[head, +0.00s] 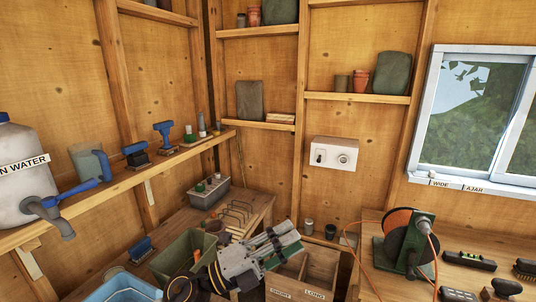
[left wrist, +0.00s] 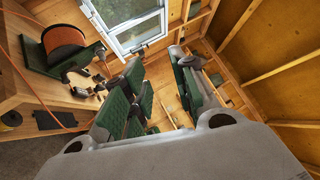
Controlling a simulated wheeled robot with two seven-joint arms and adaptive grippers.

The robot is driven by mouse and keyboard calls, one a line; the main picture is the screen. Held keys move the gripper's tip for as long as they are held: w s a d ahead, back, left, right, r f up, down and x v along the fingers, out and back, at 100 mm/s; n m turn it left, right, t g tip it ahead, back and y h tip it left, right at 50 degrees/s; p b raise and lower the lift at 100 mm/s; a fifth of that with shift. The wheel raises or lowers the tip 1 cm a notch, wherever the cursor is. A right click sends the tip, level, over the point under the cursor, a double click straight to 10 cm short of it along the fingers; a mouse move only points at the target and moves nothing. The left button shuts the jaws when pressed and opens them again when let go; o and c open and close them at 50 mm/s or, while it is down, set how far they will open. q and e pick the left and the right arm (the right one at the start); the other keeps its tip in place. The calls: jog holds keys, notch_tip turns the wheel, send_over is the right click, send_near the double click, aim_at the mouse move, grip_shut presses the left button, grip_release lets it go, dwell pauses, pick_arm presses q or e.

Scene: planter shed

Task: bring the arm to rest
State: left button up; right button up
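My left gripper (head: 289,240) shows low in the middle of the head view, grey with green-padded fingers pointing to the right. It is in the air in front of the wooden box with bins marked SHORT and LONG (head: 302,291), and hides part of it. In the left wrist view the two fingers of the left gripper (left wrist: 157,62) stand apart with nothing between them, so it is open and empty. My right gripper is in neither view.
An orange cable reel (head: 400,236) on a green stand is on the right bench, with brushes nearby. A green crate (head: 184,257) and a blue tub (head: 124,289) are at lower left. A left shelf holds a water container (head: 20,170) and blue tools. A window (head: 478,112) is at right.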

pick_arm(q)
jog(key=w+a+f+n+t+y, duration=0.1)
jog(key=w+a+n+t+y, duration=0.7)
jog(key=a+n+t+y, duration=0.75)
jog(key=s+a+f+n+g+y, duration=0.1)
jog(key=a+f+n+g+y, duration=0.25)
jog(key=f+n, duration=0.35)
jog(key=s+a+f+n+g+y, duration=0.1)
jog(key=a+f+n+g+y, duration=0.1)
jog(key=a+f+n+g, duration=0.55)
jog(key=s+f+n+g, duration=0.1)
jog(key=s+f+g, duration=0.8)
jog(key=s+f, duration=1.05)
jog(key=s+f+g, duration=0.1)
jog(key=s+f, duration=0.2)
jog(key=f, duration=3)
jog(key=s+a+f, duration=0.2)
jog(key=s+f, duration=0.7)
jog(key=s, duration=0.2)
jog(key=s+a+f+g, duration=0.1)
jog(key=s+f, duration=0.9)
jog(key=s, duration=0.1)
jog(key=shift+s+a+f+h, duration=0.25)
jog(key=shift+a+h, duration=0.05)
jog(key=shift+a, duration=0.05)
